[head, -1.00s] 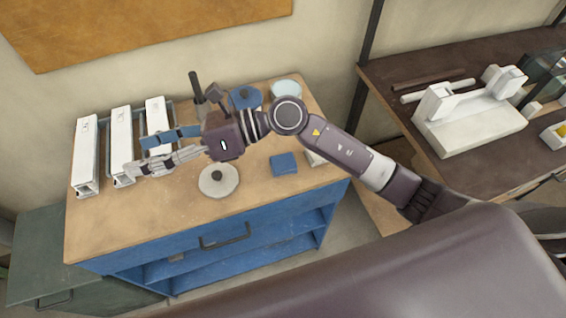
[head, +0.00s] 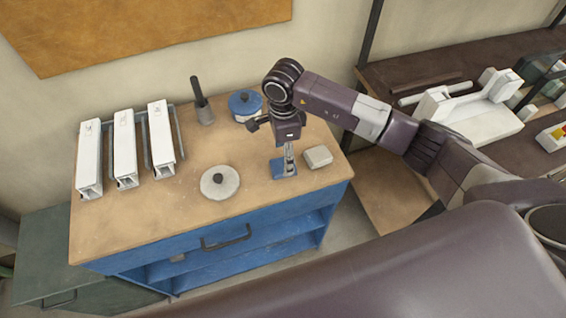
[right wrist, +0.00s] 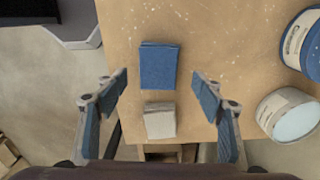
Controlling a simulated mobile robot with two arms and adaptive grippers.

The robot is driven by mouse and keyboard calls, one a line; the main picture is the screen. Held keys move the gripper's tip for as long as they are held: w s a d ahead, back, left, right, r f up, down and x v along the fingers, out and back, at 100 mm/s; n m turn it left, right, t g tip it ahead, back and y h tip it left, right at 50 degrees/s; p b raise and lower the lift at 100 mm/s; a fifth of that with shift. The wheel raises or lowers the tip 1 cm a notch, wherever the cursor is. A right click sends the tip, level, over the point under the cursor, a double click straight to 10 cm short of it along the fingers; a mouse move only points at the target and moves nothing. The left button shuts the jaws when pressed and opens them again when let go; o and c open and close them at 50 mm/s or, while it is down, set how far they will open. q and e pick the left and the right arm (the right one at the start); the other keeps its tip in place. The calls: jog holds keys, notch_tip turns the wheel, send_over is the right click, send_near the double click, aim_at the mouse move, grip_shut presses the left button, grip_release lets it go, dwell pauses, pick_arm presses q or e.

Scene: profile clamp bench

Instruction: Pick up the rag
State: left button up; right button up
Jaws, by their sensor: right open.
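The rag is a folded blue cloth (head: 277,168) lying flat near the front right of the wooden bench top. It shows whole in the right wrist view (right wrist: 160,66). My right gripper (head: 288,165) points down over it and hides part of it in the head view. In the right wrist view my right gripper (right wrist: 162,90) is open and empty, its fingers spread wider than the rag. The gap between fingertips and rag is hard to judge. My left gripper is not in view.
A pale block (head: 318,156) lies close beside the rag. A round disc with a dark knob (head: 220,182), a blue lidded pot (head: 245,104) and several white profiles (head: 125,150) share the bench. A pale blue-topped tub (right wrist: 288,115) stands nearby. The front left is clear.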

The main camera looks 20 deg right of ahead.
notch_tip(320, 180, down, 3)
jog(key=shift+s+a+p, duration=0.15)
jog(key=shift+p, duration=0.4)
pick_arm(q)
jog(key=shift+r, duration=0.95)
pick_arm(e)
jog(key=shift+f, duration=0.2)
jog(key=c, duration=1.2)
pick_arm(q)
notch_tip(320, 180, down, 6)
jog(key=b, duration=0.6)
pick_arm(e)
notch_tip(320, 180, up, 20)
